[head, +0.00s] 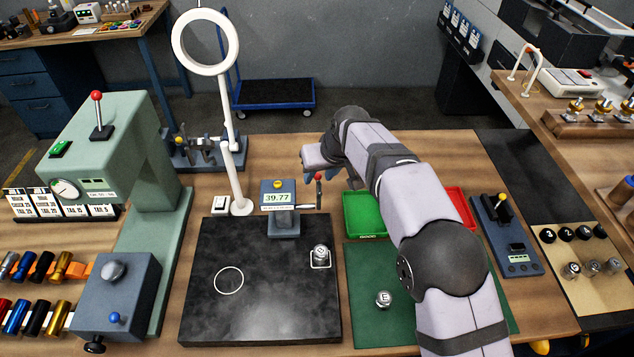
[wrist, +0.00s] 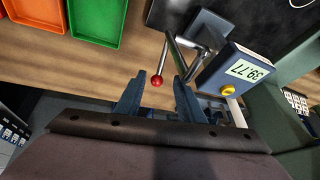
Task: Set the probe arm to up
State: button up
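The gauge (head: 279,195) with a 39.77 display stands at the back edge of the dark plate; it also shows in the wrist view (wrist: 243,73). A metal rod runs sideways from it to a lever with a red ball knob (wrist: 156,81). In the head view the red knob (head: 319,177) shows above the rod's end; the lever's exact angle is hard to tell. My gripper (wrist: 158,92) is open and empty. The knob appears between its fingertips or just beyond them, with gaps on both sides. In the head view my gripper (head: 321,174) is behind the knob, its fingers partly hidden.
The dark plate (head: 230,313) carries a small metal weight (head: 320,254). A green tray (head: 363,222) and a red tray (head: 460,206) are to the right. A white ring lamp (head: 233,45) on a stand rises at the left of the gauge. A green press (head: 120,130) stands farther left.

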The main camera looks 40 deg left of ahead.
jog(key=shift+v, duration=0.85)
jog(key=w+d+f+m+h+b, duration=0.1)
jog(key=w+d+m+h, duration=0.2)
jog(key=d, duration=1.2)
jog(key=w+d+m, duration=0.2)
jog(key=w+d, duration=0.2)
jog(key=d, duration=1.1)
jog(key=s+d+f+m+h, duration=0.1)
jog(key=s+d+m, duration=0.15)
jog(key=d, duration=0.45)
jog(key=s+d+f+m, duration=0.1)
jog(key=s+d+f, duration=0.15)
jog(key=d, duration=0.55)
jog(key=s+d+f+m+g+h+b, duration=0.1)
jog(key=s+d+f+m, duration=0.2)
jog(key=s+d, duration=0.8)
jog(key=s, duration=0.4)
jog(key=shift+f+g, duration=0.15)
jog(key=shift+g, duration=0.15)
